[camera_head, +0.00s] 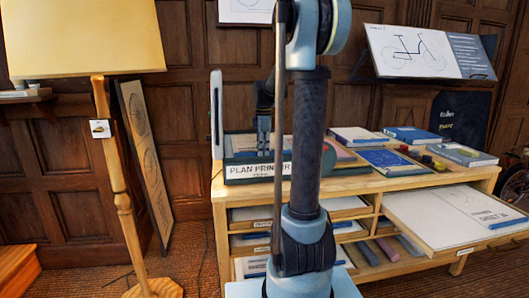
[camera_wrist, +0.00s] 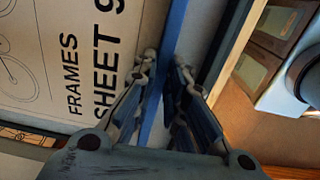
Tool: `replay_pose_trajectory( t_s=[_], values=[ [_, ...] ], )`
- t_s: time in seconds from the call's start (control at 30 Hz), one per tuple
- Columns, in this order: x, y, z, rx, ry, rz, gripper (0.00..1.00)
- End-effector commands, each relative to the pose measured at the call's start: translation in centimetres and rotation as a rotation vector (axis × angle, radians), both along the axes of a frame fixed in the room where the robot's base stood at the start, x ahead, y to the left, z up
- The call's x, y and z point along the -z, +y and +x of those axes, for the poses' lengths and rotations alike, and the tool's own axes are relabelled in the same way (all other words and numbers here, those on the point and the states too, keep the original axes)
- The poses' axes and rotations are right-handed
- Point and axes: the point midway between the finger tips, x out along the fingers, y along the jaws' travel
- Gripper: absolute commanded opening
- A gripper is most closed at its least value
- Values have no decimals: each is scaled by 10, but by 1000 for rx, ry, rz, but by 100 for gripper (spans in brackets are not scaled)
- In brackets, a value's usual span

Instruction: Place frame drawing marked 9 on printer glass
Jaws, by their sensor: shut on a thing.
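The white drawing reading "FRAMES SHEET 9" (camera_wrist: 75,50) fills the left of the wrist view, with a bicycle outline and a blue strip (camera_wrist: 176,35) along one edge. My gripper (camera_wrist: 165,68) is shut on this blue strip, a finger on each side. In the head view my gripper (camera_head: 264,150) points down over the plan printer (camera_head: 257,171) at the left end of the wooden cabinet. My arm covers part of the printer, and I cannot tell how much of the drawing touches its glass.
An open drawer (camera_head: 440,243) with another white sheet (camera_head: 455,212) sticks out at the right. Books (camera_head: 412,135) and blocks lie on the cabinet top (camera_head: 360,183). A tall wooden stand (camera_head: 115,180) is at the left. A tilted board (camera_head: 428,52) stands behind.

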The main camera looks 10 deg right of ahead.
Motion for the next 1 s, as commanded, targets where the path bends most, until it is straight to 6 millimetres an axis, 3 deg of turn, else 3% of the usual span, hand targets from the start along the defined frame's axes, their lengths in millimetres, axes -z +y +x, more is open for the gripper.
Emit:
replay_pose_trajectory(
  t_s=[0.33,0.37,0.43,0.8,1.0],
  values=[
    [5,-1,0,1,0,0,0],
    [5,-1,0,1,0,0,17],
    [5,-1,0,1,0,0,32],
    [3,-2,0,2,0,0,32],
    [-15,-2,-1,3,0,0,32]
  ],
)
